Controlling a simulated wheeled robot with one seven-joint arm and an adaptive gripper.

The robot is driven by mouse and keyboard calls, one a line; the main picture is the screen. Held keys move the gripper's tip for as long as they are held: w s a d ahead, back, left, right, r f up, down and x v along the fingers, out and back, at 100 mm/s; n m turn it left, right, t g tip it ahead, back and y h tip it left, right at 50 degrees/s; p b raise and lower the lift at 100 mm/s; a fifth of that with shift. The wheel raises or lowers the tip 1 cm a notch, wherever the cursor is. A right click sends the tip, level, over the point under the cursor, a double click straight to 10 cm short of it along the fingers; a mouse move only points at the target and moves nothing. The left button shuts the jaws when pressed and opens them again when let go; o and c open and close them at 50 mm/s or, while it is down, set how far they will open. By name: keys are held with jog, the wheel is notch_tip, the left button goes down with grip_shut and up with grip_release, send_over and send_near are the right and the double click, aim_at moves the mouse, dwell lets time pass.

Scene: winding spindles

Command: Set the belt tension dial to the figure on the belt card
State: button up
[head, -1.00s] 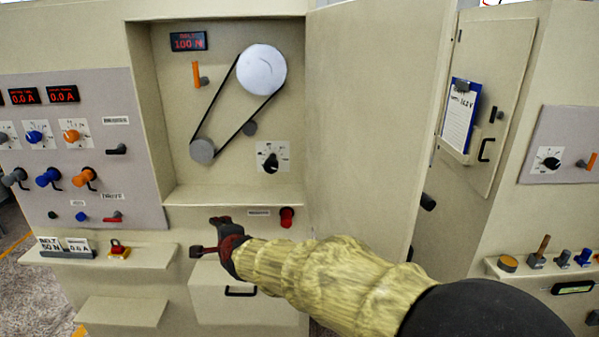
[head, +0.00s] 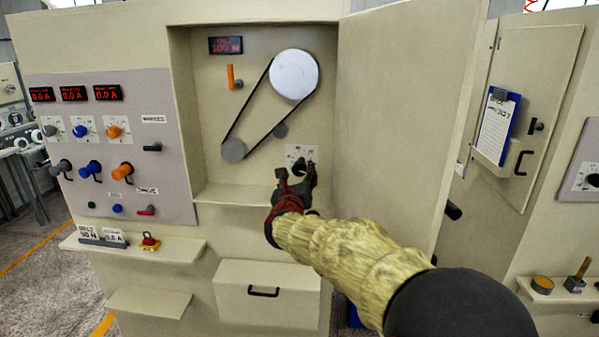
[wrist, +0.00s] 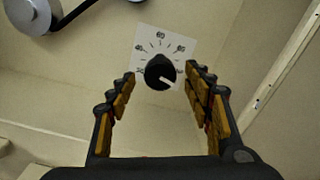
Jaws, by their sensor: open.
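The belt tension dial (wrist: 160,72) is a black knob with a white pointer on a white scale plate. Its pointer aims to the lower right, past the 80 mark. In the head view the dial plate (head: 301,153) is at the lower right of the recess, its knob partly hidden by my gripper. The belt card (head: 87,232) stands on the left ledge and reads 50 N. The red belt display (head: 226,45) seems to read 100 N. My gripper (head: 297,172) is open and empty; in the wrist view its fingers (wrist: 160,77) flank the knob, apparently still short of it.
A belt runs over a large white pulley (head: 294,74) and smaller ones. An orange lever (head: 231,77) is at upper left in the recess. The open cabinet door (head: 390,150) stands close to the right of my arm. A drawer (head: 268,275) is below.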

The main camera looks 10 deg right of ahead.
jog(key=shift+x, duration=1.45)
jog(key=shift+c, duration=0.5)
jog(key=c, duration=1.1)
jog(key=shift+o, duration=0.2)
